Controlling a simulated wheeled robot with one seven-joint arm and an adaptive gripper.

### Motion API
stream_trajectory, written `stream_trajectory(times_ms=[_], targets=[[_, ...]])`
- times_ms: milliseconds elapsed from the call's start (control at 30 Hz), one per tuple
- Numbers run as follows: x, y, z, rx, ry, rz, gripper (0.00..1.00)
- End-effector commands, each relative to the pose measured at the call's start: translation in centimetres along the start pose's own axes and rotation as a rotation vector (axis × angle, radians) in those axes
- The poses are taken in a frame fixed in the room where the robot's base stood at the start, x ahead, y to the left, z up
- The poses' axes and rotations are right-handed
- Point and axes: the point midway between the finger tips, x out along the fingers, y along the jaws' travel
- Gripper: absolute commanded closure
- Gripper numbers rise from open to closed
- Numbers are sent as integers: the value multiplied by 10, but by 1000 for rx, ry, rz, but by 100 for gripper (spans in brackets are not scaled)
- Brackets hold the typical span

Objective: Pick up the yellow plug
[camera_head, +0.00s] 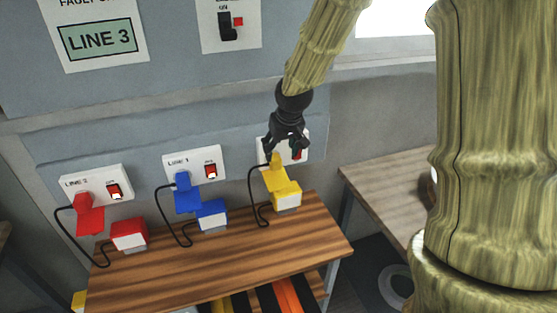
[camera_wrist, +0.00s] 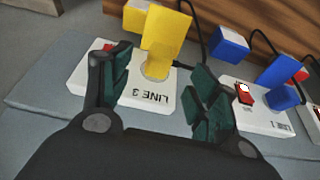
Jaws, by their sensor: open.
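The yellow plug (camera_head: 276,165) is seated in the right-hand wall socket, with a black cord hanging from it. In the wrist view the yellow plug (camera_wrist: 166,32) rises from the socket plate (camera_wrist: 150,96) marked LINE 3, seen upside down. My gripper (camera_head: 284,151) is open and empty, right in front of that socket, close above the plug. In the wrist view my gripper (camera_wrist: 163,75) has one finger on each side of the plug's base, with gaps between. The left finger partly hides the plate's red switch.
A yellow-and-white block (camera_head: 288,200) rests on the wooden table (camera_head: 240,258) just below the plug. A blue plug (camera_head: 187,196) and a red plug (camera_head: 88,214) sit in sockets to the left, with blue (camera_head: 211,216) and red (camera_head: 129,236) blocks below. Black cords loop down near them.

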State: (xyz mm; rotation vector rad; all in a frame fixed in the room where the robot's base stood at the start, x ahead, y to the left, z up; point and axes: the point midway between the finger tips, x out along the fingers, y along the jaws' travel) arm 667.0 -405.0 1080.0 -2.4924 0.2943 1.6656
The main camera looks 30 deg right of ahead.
Motion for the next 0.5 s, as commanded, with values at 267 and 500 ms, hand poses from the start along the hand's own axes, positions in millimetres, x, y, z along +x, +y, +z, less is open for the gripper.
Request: stream_trajectory(times_ms=[267, 500], targets=[[27, -2, -1, -3, -1, -1, 39], [35, -1, -1, -1, 0, -1, 39]])
